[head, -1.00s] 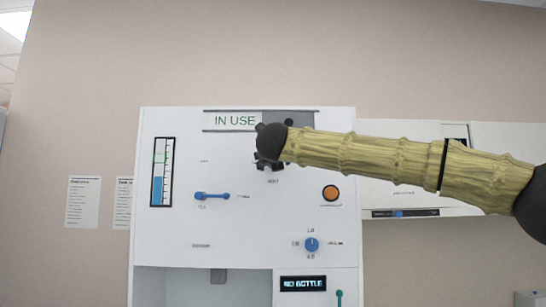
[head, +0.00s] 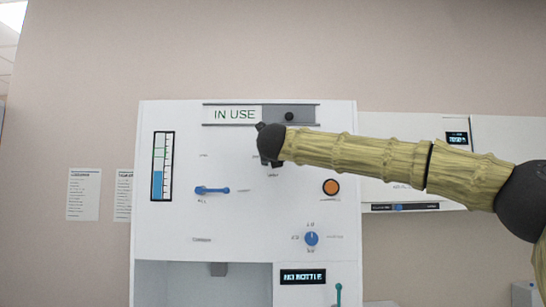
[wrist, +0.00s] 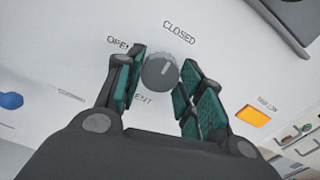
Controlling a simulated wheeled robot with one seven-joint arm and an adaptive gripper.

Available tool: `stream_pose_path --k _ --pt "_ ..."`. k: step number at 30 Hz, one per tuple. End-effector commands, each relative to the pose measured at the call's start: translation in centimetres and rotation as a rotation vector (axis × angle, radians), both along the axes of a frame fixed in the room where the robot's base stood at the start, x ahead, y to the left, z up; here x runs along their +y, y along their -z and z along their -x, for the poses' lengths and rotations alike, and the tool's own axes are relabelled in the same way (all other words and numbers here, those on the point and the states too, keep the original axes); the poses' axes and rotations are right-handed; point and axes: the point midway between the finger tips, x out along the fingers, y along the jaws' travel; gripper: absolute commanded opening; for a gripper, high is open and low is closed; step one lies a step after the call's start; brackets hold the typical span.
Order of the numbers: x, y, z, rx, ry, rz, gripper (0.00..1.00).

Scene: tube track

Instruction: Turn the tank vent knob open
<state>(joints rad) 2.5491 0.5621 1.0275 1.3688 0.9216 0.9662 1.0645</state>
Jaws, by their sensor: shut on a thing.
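The tank vent knob (wrist: 159,73) is a round dark grey knob with a light pointer line, in the middle of the wrist view. Its pointer leans up and right, roughly toward the word CLOSED; OPEN is printed to its left. My gripper (wrist: 164,66) is shut on the knob, with one green-padded finger on each side. In the head view my gripper (head: 270,160) shows only as dark parts below the arm's end at the white panel (head: 180,225), and the knob is hidden there.
An IN USE slider sign (head: 234,114) sits just above my arm. A blue lever (head: 212,190), an orange button (head: 331,187) and a blue selector knob (head: 311,239) are around the knob. A level gauge (head: 162,166) is at the left.

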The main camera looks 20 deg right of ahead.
Motion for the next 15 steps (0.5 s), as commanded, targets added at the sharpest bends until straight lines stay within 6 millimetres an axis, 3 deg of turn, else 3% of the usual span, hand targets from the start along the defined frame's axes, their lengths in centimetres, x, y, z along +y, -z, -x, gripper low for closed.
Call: stream_pose_path --k 15 --pt "-0.03 -0.13 0.04 0.042 0.002 0.148 0.14"
